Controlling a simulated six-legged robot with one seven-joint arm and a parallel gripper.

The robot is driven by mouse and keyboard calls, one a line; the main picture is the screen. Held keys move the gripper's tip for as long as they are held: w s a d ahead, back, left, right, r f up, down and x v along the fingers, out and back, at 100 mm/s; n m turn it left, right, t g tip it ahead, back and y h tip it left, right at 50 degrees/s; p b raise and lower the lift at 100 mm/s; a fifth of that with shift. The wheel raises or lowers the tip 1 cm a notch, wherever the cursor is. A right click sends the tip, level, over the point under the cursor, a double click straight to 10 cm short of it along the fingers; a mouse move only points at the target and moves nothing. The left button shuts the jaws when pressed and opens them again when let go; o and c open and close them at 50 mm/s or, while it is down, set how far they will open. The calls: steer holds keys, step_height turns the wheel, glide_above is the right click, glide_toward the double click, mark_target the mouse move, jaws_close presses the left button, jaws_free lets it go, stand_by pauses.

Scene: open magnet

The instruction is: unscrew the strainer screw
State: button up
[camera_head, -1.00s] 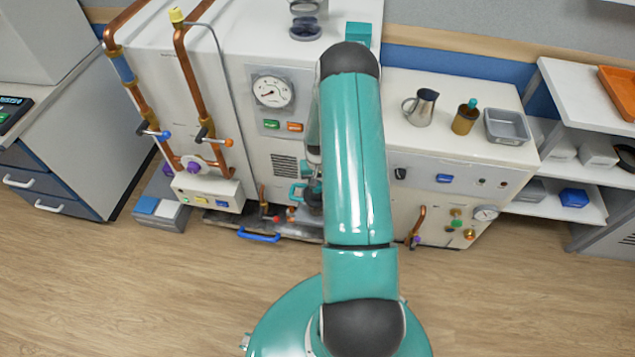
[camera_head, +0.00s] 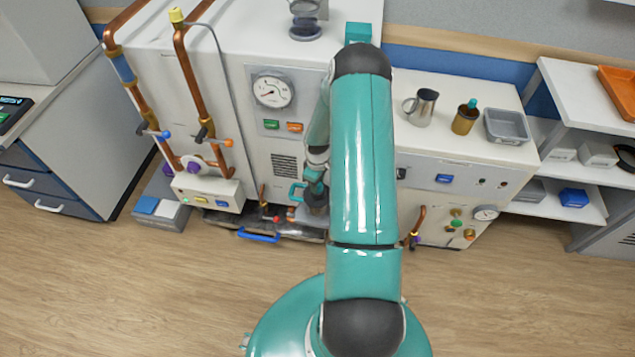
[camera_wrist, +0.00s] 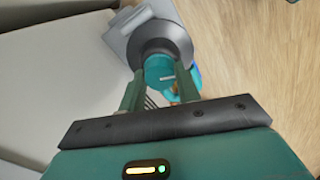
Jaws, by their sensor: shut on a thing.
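In the wrist view my gripper (camera_wrist: 160,90) has its two green fingers shut on a round teal knob (camera_wrist: 158,70), which I take for the strainer screw. A pale slot or mark shows on the knob's face. Behind the knob is a dark grey round collar (camera_wrist: 165,38) on a light grey block (camera_wrist: 118,38). In the head view my arm hides part of this area, and the fingers are too small to make out at the low front of the white machine (camera_head: 275,140).
A blue handle (camera_head: 258,236) sits low at the machine's front. Copper pipes with valve levers (camera_head: 190,75) stand at left. A jug (camera_head: 422,107), a brown bottle (camera_head: 464,118) and a grey tray (camera_head: 508,126) stand on the right cabinet. The wooden floor in front is clear.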

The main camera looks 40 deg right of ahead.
steer(key=n, duration=0.6)
stand_by(0.5)
steer(key=o, duration=1)
steer(key=shift+c, duration=0.2)
steer(key=shift+r, duration=0.1)
step_height(320, 180, up, 14)
steer(key=shift+f, duration=0.2)
